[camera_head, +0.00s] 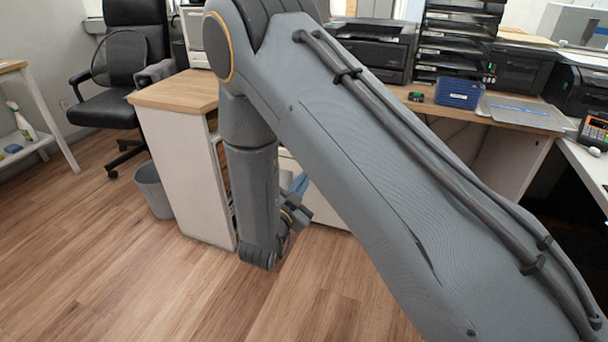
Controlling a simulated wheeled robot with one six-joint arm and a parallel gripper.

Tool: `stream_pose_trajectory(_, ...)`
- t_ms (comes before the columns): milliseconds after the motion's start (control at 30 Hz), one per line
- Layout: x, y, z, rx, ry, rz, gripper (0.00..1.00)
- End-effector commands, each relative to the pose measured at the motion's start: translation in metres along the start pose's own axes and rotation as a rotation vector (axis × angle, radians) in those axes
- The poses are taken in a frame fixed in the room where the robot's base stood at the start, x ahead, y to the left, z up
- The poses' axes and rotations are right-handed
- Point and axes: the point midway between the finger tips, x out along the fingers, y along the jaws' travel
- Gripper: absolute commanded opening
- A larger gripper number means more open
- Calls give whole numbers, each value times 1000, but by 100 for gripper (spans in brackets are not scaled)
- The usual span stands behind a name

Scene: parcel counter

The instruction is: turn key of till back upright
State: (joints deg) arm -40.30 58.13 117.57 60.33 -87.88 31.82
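My gripper (300,184) hangs low in front of the white counter front, partly hidden behind my own arm. Its blue-grey fingers point up, and I cannot tell whether they are open or shut. It is well below the desktop and far from the machines on it. I cannot make out a till or its key for certain. A black machine (585,92) at the right edge is cut off by the frame, and no key shows on it. My arm covers much of the middle of the view.
A wood-topped cabinet (176,92) stands left of my arm, with a grey bin (152,190) beside it. A black chair (128,65) is behind. A blue box (458,93), printer (372,47) and card terminal (594,130) stand on the desks. The floor at left is clear.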

Motion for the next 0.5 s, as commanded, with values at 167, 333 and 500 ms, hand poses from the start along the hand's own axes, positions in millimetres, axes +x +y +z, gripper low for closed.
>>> stream_pose_trajectory(167, -1, 0, -2, -168, -2, 1, 0)
stream_pose_trajectory(333, -1, 0, -2, -321, -2, 0, 0)
stream_pose_trajectory(500, -1, 0, -1, -451, -2, 0, 0)
